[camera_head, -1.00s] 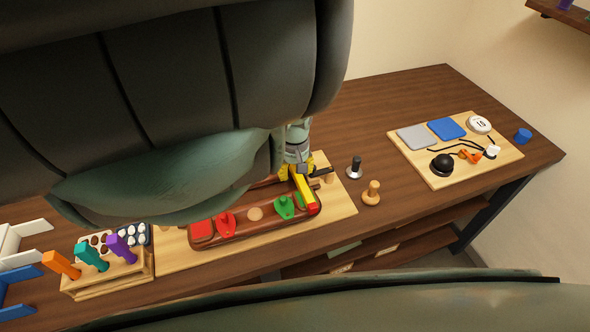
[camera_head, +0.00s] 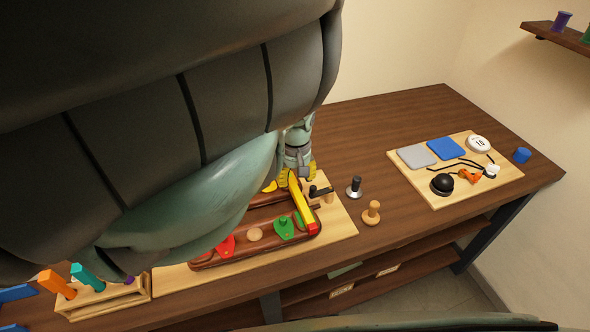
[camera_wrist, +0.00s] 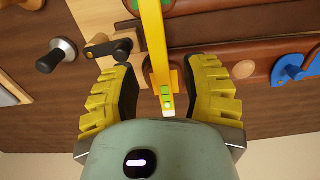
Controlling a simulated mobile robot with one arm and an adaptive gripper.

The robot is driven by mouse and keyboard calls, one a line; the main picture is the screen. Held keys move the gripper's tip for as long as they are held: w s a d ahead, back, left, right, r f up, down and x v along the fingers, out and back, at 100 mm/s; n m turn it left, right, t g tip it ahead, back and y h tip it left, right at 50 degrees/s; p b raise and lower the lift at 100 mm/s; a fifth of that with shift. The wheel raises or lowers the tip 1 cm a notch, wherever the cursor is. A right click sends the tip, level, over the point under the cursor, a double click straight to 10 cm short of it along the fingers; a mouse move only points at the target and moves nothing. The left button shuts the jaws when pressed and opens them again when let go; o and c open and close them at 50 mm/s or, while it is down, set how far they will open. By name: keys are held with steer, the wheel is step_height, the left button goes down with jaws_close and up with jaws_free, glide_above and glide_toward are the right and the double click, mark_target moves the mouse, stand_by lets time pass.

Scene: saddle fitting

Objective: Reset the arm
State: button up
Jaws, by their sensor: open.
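My gripper (camera_head: 291,178) is at the far end of the brown wooden saddle board, above its right part. In the wrist view my gripper (camera_wrist: 160,68) has its two yellow ridged fingers spread wide. A yellow bar (camera_head: 302,204) with a red near end lies across the board. It also shows in the wrist view (camera_wrist: 155,35), between the fingers with a gap on both sides, with a green window near its end. The brown board (camera_head: 270,244) carries a green piece (camera_head: 284,228) and a red piece (camera_head: 226,246). My arm hides its left part.
A dark-handled clamp (camera_head: 321,191), a black-knobbed metal piece (camera_head: 355,188) and a wooden knob (camera_head: 371,212) stand to the right. A light board (camera_head: 505,179) with pads and cords lies further right. A rack (camera_head: 110,297) with coloured handles is at front left.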

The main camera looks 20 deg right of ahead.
steer(key=shift+a+r, duration=0.1)
steer(key=shift+r, duration=1.1)
